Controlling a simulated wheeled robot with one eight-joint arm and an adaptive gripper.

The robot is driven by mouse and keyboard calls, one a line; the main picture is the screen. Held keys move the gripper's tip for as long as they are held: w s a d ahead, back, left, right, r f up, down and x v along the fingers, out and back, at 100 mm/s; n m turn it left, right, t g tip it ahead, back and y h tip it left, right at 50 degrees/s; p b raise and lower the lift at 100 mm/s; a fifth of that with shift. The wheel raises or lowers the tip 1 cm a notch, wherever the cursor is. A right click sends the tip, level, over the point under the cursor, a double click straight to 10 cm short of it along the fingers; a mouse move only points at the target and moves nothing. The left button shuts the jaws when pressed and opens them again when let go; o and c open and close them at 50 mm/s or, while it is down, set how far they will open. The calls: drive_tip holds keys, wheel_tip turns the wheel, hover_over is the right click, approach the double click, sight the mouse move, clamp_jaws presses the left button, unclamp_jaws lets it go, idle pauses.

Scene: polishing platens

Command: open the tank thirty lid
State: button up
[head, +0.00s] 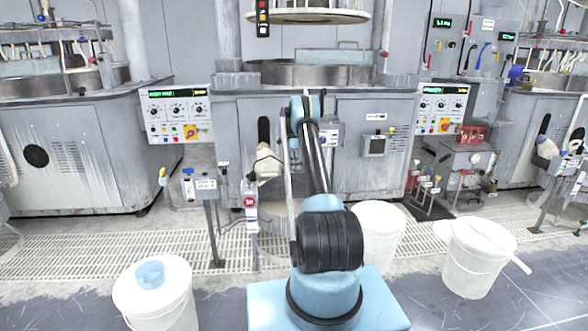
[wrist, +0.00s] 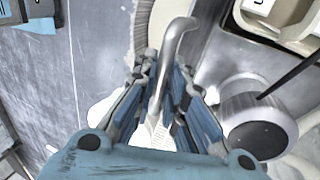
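In the wrist view, my gripper (wrist: 165,75) has its two fingers either side of a bent grey metal rod (wrist: 185,28), which looks like a handle. I cannot tell whether the fingers touch it. A pale rounded rim (wrist: 146,22) lies behind the rod; I cannot tell whether it belongs to the tank lid. In the head view, my arm reaches forward to the middle machine (head: 350,150), and its links hide most of the gripper. No label reading thirty is legible.
Post-mounted boxes (head: 200,184) stand left of my arm. In the wrist view, a metal cylinder (wrist: 255,108) is close on the right.

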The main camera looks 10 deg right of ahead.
drive_tip(key=o, duration=0.3)
drive_tip(key=shift+d, duration=0.15)
drive_tip(key=shift+o, duration=0.2)
drive_tip(key=shift+a, duration=0.25)
drive_tip(key=v, duration=1.1)
drive_tip(key=shift+r, duration=0.4)
drive_tip(key=shift+w+d, duration=0.1)
